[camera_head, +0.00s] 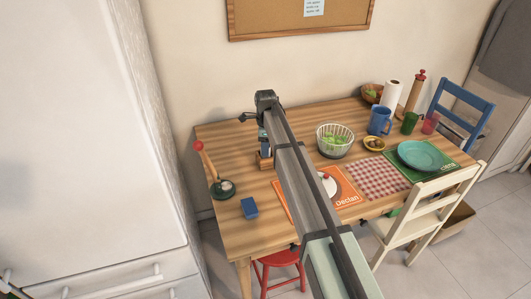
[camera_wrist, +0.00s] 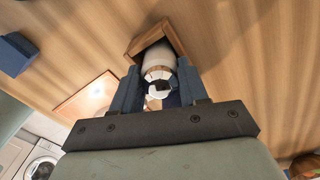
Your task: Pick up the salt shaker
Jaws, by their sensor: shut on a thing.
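The salt shaker (camera_wrist: 158,60), a white cylinder with a dark-and-white end, sits between the two blue-grey fingers of my gripper (camera_wrist: 159,88) in the wrist view. My gripper is shut on it. The far end of the shaker is at a small square wooden holder (camera_wrist: 172,33); I cannot tell whether it is still inside or just above. In the head view the holder (camera_head: 264,161) stands on the table just below my gripper (camera_head: 262,143). The shaker is mostly hidden there by my arm.
The wooden table (camera_head: 225,150) also bears a blue block (camera_head: 250,208), a dark green round item with a red-knobbed stick (camera_head: 222,188), a basket (camera_head: 335,140), a blue pitcher (camera_head: 380,121) and a teal plate (camera_head: 421,155). Bare wood lies left of the holder.

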